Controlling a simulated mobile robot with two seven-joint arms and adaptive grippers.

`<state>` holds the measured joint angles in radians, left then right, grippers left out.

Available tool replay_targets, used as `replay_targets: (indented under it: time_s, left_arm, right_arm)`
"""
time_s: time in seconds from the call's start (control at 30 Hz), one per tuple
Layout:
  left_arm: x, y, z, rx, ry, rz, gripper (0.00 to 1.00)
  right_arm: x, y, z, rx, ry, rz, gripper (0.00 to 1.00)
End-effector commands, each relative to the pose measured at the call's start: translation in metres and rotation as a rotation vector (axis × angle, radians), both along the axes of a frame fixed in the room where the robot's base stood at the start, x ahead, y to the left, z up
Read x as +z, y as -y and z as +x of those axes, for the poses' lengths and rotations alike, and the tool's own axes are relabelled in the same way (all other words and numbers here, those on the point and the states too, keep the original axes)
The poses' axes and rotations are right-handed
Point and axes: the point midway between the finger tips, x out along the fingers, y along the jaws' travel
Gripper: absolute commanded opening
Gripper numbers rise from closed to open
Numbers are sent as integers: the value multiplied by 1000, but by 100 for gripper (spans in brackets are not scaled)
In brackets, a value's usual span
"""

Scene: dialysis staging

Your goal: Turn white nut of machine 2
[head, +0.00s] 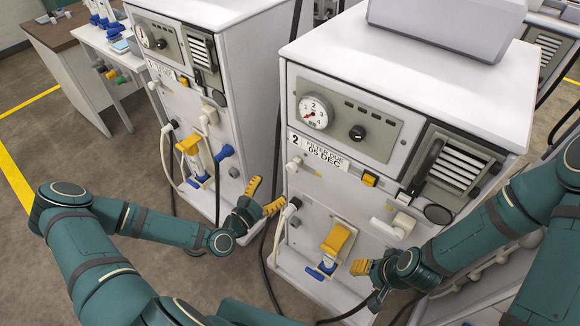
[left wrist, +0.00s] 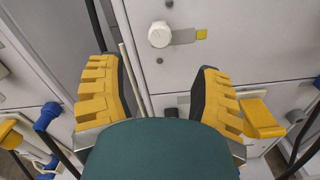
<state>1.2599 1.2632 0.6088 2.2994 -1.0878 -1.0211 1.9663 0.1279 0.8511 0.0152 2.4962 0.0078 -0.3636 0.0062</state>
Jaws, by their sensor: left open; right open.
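Machine 2 (head: 450,100) is the white cabinet at centre right in the head view, with a "2" label and a dial. A small white nut (head: 293,165) sits at its left front edge, below the dial. A round white knob (left wrist: 160,35) beside a grey strip in the left wrist view looks like the same nut. My left gripper (head: 268,192) is open and empty, a little below the nut and apart from it. In the wrist view its yellow fingers (left wrist: 156,68) stand either side of the knob's line, short of it. My right gripper (head: 365,283) is open low before machine 2, partly hidden.
A yellow handle (head: 337,240) with a blue part and a white lever (head: 392,227) are on machine 2's front. Machine 1 (head: 225,30), with hoses and a yellow handle, stands at left. A dark cable hangs between the machines. Floor at lower left is clear apart from my arm.

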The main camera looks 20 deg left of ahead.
Motion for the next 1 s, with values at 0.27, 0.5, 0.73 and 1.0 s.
replay_targets:
  time_s: [0.27, 0.5, 0.73, 1.0]
  left_arm:
    - [0, 20, 53, -1, 1, 2, 65]
    - [0, 32, 86, -2, -1, 2, 65]
    - [0, 35, 96, 0, -1, 3, 65]
    - [0, 35, 97, 0, -1, 3, 60]
  right_arm:
    - [2, 0, 1, -1, 2, 0, 50]
    - [2, 0, 1, -1, 2, 0, 50]
    - [2, 0, 1, -1, 2, 0, 50]
    - [2, 0, 1, -1, 2, 0, 50]
